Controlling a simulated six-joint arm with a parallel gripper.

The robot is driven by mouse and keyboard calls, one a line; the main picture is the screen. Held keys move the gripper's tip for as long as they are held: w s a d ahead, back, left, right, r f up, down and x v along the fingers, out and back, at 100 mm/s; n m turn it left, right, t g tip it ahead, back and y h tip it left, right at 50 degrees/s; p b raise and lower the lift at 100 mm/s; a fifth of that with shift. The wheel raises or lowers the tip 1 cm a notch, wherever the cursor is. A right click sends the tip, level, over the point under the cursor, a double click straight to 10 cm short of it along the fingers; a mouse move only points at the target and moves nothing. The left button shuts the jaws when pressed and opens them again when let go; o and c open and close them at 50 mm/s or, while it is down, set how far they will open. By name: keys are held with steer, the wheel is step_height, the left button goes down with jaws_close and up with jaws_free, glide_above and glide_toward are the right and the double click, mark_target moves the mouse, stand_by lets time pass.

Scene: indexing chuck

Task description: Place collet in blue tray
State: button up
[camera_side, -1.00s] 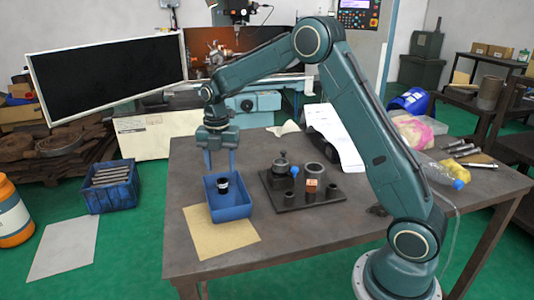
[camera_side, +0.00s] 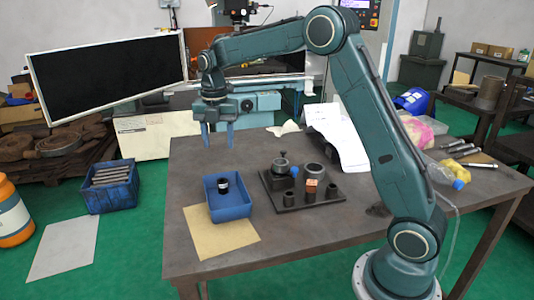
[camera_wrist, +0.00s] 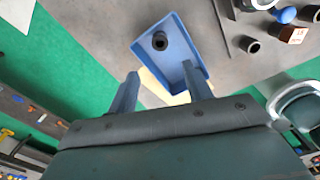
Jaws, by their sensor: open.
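The collet (camera_side: 223,185), a small dark cylinder with a light band, stands inside the blue tray (camera_side: 236,212) on the table. It also shows in the wrist view (camera_wrist: 159,41), near the far end of the tray (camera_wrist: 196,47). My gripper (camera_side: 218,143) is open and empty, above and behind the tray in the side view. Its two blue fingers are apart and clear of the collet and the tray walls. In the wrist view my gripper (camera_wrist: 158,85) shows both fingertips with nothing between them.
A dark fixture plate (camera_side: 325,196) with cylinders, a blue-knobbed part and an orange-brown block (camera_side: 311,186) sits right of the tray. A tan sheet (camera_side: 205,238) lies at the tray's front. A bottle and white paper (camera_side: 345,150) lie farther right. The table's left back is clear.

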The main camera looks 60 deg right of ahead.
steer(key=s+a+r+m+t, duration=0.1)
steer(key=s+a+r+m, duration=0.2)
steer(key=s+r+m, duration=0.35)
steer(key=s+a+r+m+t, duration=0.2)
steer(key=s+a+r+m, duration=0.15)
steer(key=s, duration=0.55)
steer(key=s+a+f+m+t, duration=0.1)
steer(key=s+f+m, duration=0.1)
steer(key=s+m, duration=0.4)
steer(key=s+a+f+m+t, duration=0.1)
steer(key=s+m, duration=0.6)
steer(key=s, duration=0.3)
steer(key=shift+s+a+f+t, duration=0.3)
steer(key=shift+s+f, duration=0.1)
